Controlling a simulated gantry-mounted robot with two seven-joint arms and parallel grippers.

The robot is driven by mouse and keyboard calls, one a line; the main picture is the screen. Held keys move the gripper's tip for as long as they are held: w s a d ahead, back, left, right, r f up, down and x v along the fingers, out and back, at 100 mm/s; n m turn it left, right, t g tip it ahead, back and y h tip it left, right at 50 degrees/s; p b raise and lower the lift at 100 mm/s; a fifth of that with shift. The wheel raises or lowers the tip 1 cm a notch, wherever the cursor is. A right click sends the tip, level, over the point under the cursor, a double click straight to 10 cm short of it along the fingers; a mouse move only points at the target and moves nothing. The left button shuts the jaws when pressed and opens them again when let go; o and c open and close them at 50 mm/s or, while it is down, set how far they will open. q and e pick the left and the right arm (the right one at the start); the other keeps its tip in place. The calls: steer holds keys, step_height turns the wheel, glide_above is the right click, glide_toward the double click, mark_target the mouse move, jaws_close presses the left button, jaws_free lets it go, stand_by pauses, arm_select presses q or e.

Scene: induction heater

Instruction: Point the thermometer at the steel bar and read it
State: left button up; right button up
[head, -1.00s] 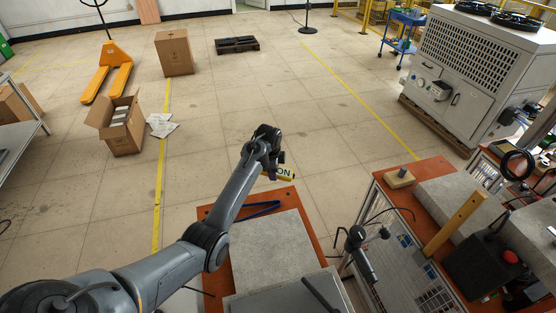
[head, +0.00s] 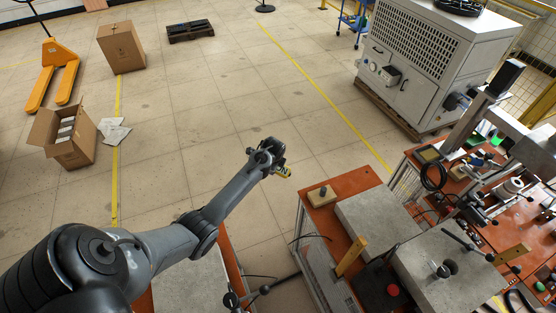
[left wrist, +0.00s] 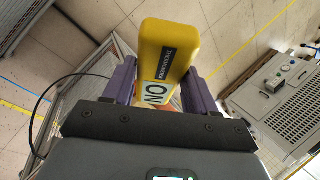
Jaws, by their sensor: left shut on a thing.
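My left gripper (head: 276,164) is shut on the yellow thermometer (head: 284,172) and holds it up over the floor, left of the orange workbench. In the left wrist view the thermometer (left wrist: 166,42) sits between the two purple fingers of the gripper (left wrist: 162,78). A dark label and a white "ON" tag show on it. I cannot pick out the steel bar with certainty in either view. My right gripper is not in view.
An orange workbench (head: 362,183) with grey slabs (head: 380,222) and an upright wooden piece (head: 350,256) stands at right. A red button (head: 393,290) sits on a dark box. A large white machine (head: 425,60) stands behind. Open floor lies at the centre.

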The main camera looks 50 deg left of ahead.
mark_target(287, 171)
arm_select(q)
steer(key=shift+w+d+f, duration=0.1)
steer(key=shift+w, duration=0.2)
steer(key=shift+w+d+f+b, duration=0.2)
steer(key=shift+w+b, duration=0.05)
steer(key=shift+b, duration=0.15)
steer(key=shift+w+d+f+b, duration=0.6)
steer(key=shift+d+f+b, duration=0.2)
steer(key=shift+b, duration=0.4)
steer(key=shift+w+d+f+b, duration=0.2)
steer(key=shift+w+d+b, duration=0.2)
steer(key=shift+d+b, duration=0.1)
steer(key=shift+w+d+f+b, duration=0.2)
steer(key=shift+w+d+b, duration=0.2)
steer(key=shift+b, duration=0.1)
steer(key=shift+c, duration=0.2)
steer(key=shift+c, duration=0.6)
